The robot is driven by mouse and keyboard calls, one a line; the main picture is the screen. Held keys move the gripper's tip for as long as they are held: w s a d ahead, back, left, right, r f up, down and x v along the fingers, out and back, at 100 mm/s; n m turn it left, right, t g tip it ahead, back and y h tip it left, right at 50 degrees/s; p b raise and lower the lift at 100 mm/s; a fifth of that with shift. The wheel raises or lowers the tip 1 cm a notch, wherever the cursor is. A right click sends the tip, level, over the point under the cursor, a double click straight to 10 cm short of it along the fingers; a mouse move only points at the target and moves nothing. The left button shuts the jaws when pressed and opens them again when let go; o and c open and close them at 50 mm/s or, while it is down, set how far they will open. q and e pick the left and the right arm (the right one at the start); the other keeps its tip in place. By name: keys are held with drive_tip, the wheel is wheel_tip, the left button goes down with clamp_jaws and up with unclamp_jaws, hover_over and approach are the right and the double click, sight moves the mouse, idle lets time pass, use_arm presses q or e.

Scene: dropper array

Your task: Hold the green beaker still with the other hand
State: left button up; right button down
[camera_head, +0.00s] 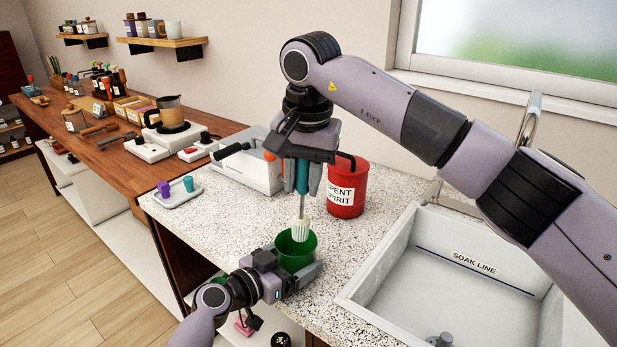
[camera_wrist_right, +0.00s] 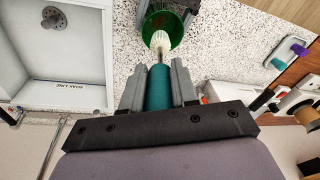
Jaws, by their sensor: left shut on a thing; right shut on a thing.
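The green beaker (camera_head: 297,250) stands near the front edge of the speckled counter in the head view. My left gripper (camera_head: 292,280) is low at its near side and shut on it. My right gripper (camera_head: 302,175) is above and shut on the teal handle (camera_head: 302,172) of a brush. The brush points down, and its white bristle head (camera_head: 300,229) is at the mouth of the beaker, its lower end partly inside. In the right wrist view the teal handle (camera_wrist_right: 158,88) sits between the fingers, with the bristles (camera_wrist_right: 160,40) over the green beaker (camera_wrist_right: 172,30).
A red "SPENT SPIRIT" can (camera_head: 346,190) stands right behind the brush. The sink (camera_head: 400,225) marked "SOAK LINE" is to the right. A white box (camera_head: 250,165) and a small tray (camera_head: 178,197) with purple and teal cups stand left. Counter left of the beaker is clear.

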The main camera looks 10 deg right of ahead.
drive_tip(key=shift+w+a+f+g, duration=0.1)
drive_tip(key=shift+w+a+g, duration=0.1)
drive_tip(key=shift+a+g, duration=0.4)
drive_tip(key=shift+w+a+f+g, duration=0.1)
drive_tip(key=shift+w+a+g, duration=0.15)
drive_tip(key=shift+a, duration=0.55)
drive_tip(key=shift+f, duration=2.5)
drive_tip(key=c, duration=1.7)
unclamp_jaws()
clamp_jaws()
drive_tip(key=shift+f, duration=1.05)
